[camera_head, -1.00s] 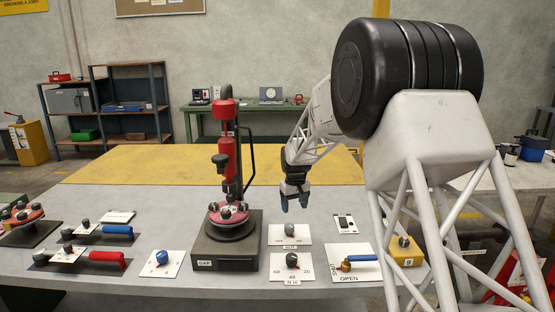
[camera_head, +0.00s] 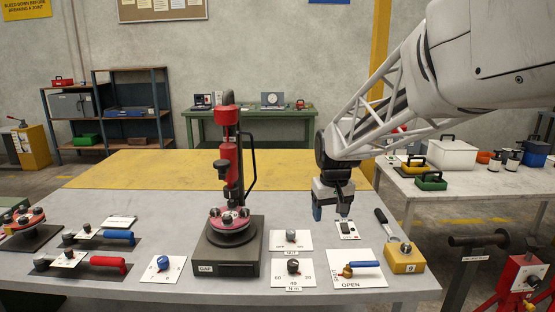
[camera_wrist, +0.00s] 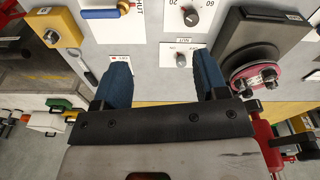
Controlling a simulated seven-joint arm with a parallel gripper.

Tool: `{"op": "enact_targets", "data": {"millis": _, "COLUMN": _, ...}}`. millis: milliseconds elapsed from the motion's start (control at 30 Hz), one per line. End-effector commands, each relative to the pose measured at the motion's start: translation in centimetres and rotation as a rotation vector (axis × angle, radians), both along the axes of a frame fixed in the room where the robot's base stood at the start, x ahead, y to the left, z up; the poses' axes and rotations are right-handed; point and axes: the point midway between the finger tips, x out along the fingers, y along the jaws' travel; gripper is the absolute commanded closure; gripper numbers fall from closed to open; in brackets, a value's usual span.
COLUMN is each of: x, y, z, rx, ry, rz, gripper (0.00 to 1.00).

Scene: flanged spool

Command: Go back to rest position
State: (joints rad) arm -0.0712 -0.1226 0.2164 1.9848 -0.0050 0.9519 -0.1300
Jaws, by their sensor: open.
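My gripper (camera_head: 332,214) hangs over the right part of the grey workbench (camera_head: 150,285), fingers pointing down. Its two blue fingers (camera_wrist: 157,80) are apart with nothing between them in the wrist view. The flanged spool (camera_head: 230,218), red with dark bolts, sits on a dark base (camera_head: 226,268) under a red press (camera_head: 228,150), left of my gripper. The spool also shows at the right of the wrist view (camera_wrist: 250,78). My gripper is apart from it.
Panels with knobs (camera_head: 292,267) and a blue-handled valve (camera_head: 363,265) lie below my gripper. A yellow block with a wrench (camera_head: 404,258) stands at the right. Red and blue handled tools (camera_head: 105,262) lie left. The yellow back strip (camera_head: 130,168) is clear.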

Motion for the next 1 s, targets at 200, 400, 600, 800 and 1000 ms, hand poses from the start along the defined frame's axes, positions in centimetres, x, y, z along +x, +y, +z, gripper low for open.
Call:
{"op": "enact_targets", "data": {"millis": 200, "x": -6.0, "y": -1.3, "z": 1.5, "rx": 0.004, "ry": -0.023, "rz": -0.039, "gripper": 0.33}}
{"op": "enact_targets", "data": {"millis": 400, "x": -11.4, "y": -2.2, "z": 2.1, "rx": 0.008, "ry": -0.042, "rz": -0.074, "gripper": 0.33}}
{"op": "enact_targets", "data": {"millis": 600, "x": -16.7, "y": -3.0, "z": 2.1, "rx": 0.011, "ry": -0.061, "rz": -0.109, "gripper": 0.33}}
{"op": "enact_targets", "data": {"millis": 800, "x": -21.9, "y": -3.7, "z": 1.6, "rx": 0.015, "ry": -0.08, "rz": -0.142, "gripper": 0.33}}
{"op": "enact_targets", "data": {"millis": 1000, "x": -27.0, "y": -4.3, "z": 0.6, "rx": 0.019, "ry": -0.1, "rz": -0.177, "gripper": 0.33}}
